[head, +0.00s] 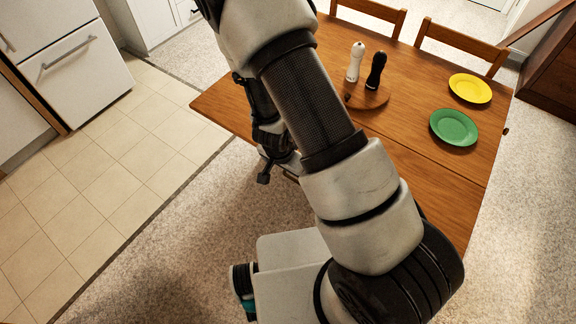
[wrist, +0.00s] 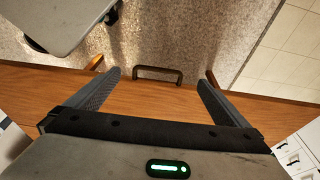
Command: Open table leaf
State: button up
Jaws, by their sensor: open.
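The wooden table (head: 400,160) has a seam along its length, and its near strip looks like the leaf (head: 440,190). In the wrist view the wooden leaf (wrist: 150,102) crosses the picture, and a dark bar handle (wrist: 158,69) stands out from its edge. My gripper (wrist: 158,77) is open and empty; its two fingers point toward the handle, one on each side of it in the picture. I cannot tell how far the handle is from the fingertips. In the head view my gripper (head: 275,172) is at the table's near edge, and my arm hides the handle and part of the leaf.
A green plate (head: 454,127), a yellow plate (head: 470,88), a white shaker (head: 355,62) and a black shaker (head: 376,70) on a round board (head: 366,96) stand beyond the seam. Chairs (head: 460,45) line the far side. The carpet (head: 190,240) on the near side is clear.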

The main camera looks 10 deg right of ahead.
jog(key=v, duration=0.2)
jog(key=shift+s+a+r, duration=0.1)
jog(key=shift+r, duration=0.25)
dwell(0.4)
